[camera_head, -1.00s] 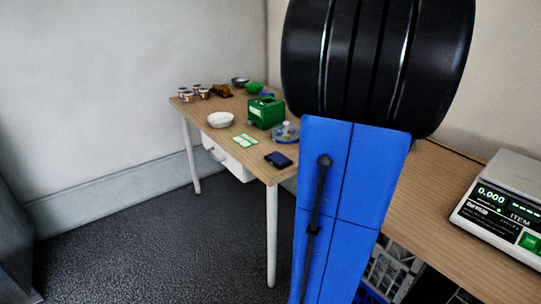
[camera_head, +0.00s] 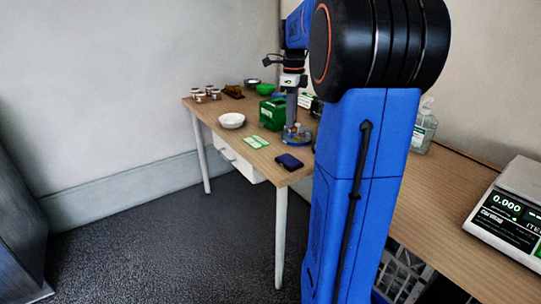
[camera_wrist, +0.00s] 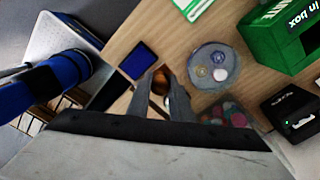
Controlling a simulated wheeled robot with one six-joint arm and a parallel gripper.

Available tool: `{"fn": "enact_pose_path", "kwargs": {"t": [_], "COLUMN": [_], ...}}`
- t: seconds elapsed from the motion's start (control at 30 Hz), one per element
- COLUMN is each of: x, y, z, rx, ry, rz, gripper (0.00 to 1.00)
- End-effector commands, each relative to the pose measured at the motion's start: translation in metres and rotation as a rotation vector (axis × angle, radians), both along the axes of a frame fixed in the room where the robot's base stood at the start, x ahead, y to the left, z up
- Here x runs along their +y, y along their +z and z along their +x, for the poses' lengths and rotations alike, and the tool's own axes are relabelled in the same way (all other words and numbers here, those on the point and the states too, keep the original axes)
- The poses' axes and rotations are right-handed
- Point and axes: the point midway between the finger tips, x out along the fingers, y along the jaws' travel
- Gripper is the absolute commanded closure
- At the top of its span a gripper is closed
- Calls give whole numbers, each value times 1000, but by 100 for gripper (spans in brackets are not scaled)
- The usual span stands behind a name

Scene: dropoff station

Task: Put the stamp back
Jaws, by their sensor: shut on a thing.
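My gripper (camera_wrist: 161,88) is shut on a small brown, wooden-looking stamp (camera_wrist: 160,80) in the wrist view. Its lower end is hard to make out. In the head view my gripper (camera_head: 291,118) points down over the table, at the round grey-blue dish (camera_head: 298,139); the stamp does not show clearly there. In the wrist view the round dish (camera_wrist: 210,82), holding a few small discs, lies to the upper right of the fingertips. A dark blue ink pad (camera_wrist: 138,60) lies just to their upper left; it also shows near the table's front edge (camera_head: 289,162).
A green box marked "in box" (camera_head: 268,118) stands behind the dish. A green-and-white card (camera_head: 254,142) and white bowl (camera_head: 232,121) lie left. Several jars (camera_head: 205,94) stand at the back. A scale (camera_head: 505,215) and clear bottle (camera_head: 424,128) are on the right table.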

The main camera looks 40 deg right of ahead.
Motion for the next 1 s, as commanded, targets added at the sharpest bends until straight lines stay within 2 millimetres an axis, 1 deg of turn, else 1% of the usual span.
{"fn": "enact_pose_path", "kwargs": {"t": [0.03, 0.1, 0.2, 0.3, 0.43, 0.7, 0.8, 1.0], "x": [10, 21, 34, 43, 49, 49, 49, 49], "y": [0, 2, 3, 3, -1, -44, -54, -66], "z": [12, 24, 38, 46, 51, 51, 51, 51], "rx": [1, 0, 0, 1, 1, 1, 1, 1], "ry": [29, 61, 97, 121, 135, 136, 136, 135], "rz": [1, 0, 0, 0, 0, 0, 0, 0], "gripper": [95, 95, 95, 95, 95, 95, 95, 95]}}
